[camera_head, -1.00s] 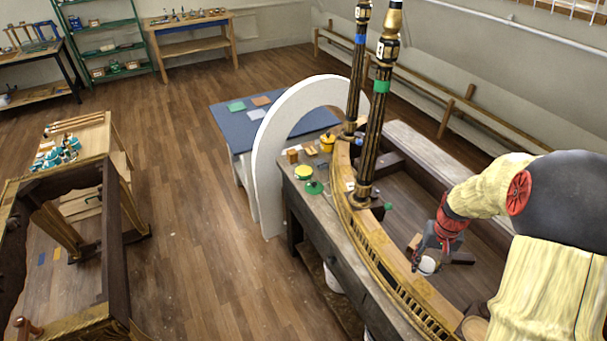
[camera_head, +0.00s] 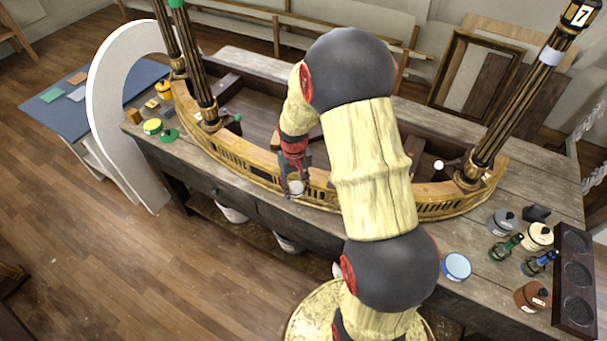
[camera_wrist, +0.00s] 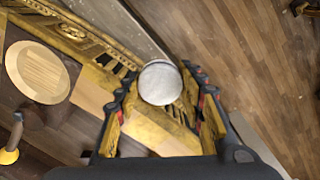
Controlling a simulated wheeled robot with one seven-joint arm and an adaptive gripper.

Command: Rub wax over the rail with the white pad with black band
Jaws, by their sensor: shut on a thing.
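The rail (camera_head: 240,161) is a long curved gilt piece with a pierced front and a paler wooden top, lying along the workbench. Its gilt pattern also shows in the wrist view (camera_wrist: 88,42). My gripper (camera_head: 295,178) is over the front of the rail near its middle. It is shut on the white pad (camera_head: 296,188). In the wrist view the pad's round pale face (camera_wrist: 160,83) sits between the fingertips, over the rail. The black band is not clear, and I cannot tell whether the pad touches the rail.
Dark fluted posts rise at the rail's left (camera_head: 202,85) and right (camera_head: 515,105). Jars and small bottles (camera_head: 505,247) and a dark tray (camera_head: 572,282) crowd the bench's right end. A white arch (camera_head: 103,90) stands at the left. A wooden disc (camera_wrist: 38,72) lies behind the rail.

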